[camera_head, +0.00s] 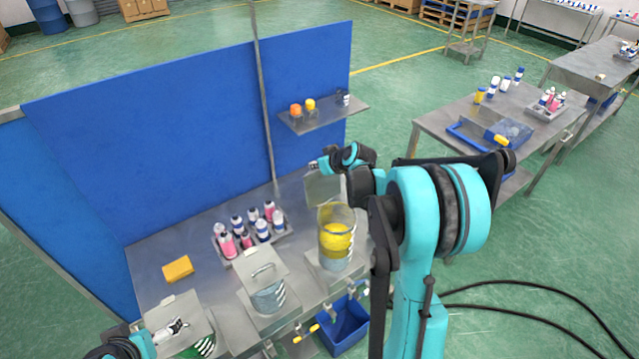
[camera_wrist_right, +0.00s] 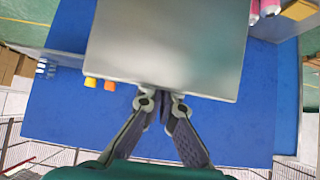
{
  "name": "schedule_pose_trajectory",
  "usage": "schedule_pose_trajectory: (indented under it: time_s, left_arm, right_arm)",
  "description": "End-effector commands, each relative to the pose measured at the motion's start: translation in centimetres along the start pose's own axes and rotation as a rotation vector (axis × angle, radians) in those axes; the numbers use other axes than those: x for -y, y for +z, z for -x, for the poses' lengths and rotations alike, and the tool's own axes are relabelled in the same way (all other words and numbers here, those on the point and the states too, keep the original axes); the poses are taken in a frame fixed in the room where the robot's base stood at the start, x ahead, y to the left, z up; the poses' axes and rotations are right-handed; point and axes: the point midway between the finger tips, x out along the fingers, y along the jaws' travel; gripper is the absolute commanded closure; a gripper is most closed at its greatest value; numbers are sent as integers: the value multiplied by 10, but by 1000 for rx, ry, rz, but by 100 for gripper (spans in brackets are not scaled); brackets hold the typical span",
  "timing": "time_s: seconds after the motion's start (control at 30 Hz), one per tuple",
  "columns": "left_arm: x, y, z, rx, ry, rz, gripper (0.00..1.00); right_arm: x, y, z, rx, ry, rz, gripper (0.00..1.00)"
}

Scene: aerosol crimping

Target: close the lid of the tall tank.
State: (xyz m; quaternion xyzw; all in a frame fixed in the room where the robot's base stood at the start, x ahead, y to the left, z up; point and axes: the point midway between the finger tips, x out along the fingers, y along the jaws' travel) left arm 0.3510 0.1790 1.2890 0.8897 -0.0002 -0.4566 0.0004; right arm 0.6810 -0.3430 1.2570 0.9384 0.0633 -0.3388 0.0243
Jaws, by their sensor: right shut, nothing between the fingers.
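The tall tank (camera_head: 337,262) is a clear cylinder with yellow contents, at the right end of the steel bench. Its square grey lid (camera_head: 323,189) stands raised at the tank's back edge, so the top is open. My right gripper (camera_head: 316,166) is at the upper edge of this lid, with its arm reaching over from the right. In the right wrist view the lid (camera_wrist_right: 168,45) fills the upper middle, and the shut, empty fingertips (camera_wrist_right: 161,97) are at its lower edge; I cannot tell whether they touch it. My left gripper (camera_head: 174,329) is at the lower left, its fingers too small to read.
A middle tank (camera_head: 268,297) has its handled lid down; another lidded tank (camera_head: 203,346) is beside my left gripper. A bottle rack (camera_head: 227,262) and a yellow block (camera_head: 178,268) are on the bench. A blue panel (camera_head: 165,150) and a small shelf (camera_head: 325,116) stand behind.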

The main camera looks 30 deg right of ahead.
Motion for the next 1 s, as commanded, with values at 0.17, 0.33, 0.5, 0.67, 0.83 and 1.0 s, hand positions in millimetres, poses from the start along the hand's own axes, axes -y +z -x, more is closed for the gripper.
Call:
schedule_pose_trajectory:
  time_s: [0.17,0.33,0.5,0.67,0.83,1.0]
  left_arm:
    - [0,2,-2,0,0,0,11]
    - [0,3,-4,0,0,0,11]
    - [0,4,-5,0,0,0,11]
    - [0,5,-6,0,0,0,11]
    - [0,5,-7,0,0,0,11]
    - [0,1,-1,0,0,0,11]
  right_arm:
    - [2,13,7,11,-5,2,100]
    - [1,22,15,13,-3,4,100]
    - [2,29,22,13,-3,3,100]
    - [2,36,29,13,-3,3,100]
    - [2,40,33,13,-4,5,100]
    - [1,33,42,9,-3,2,100]
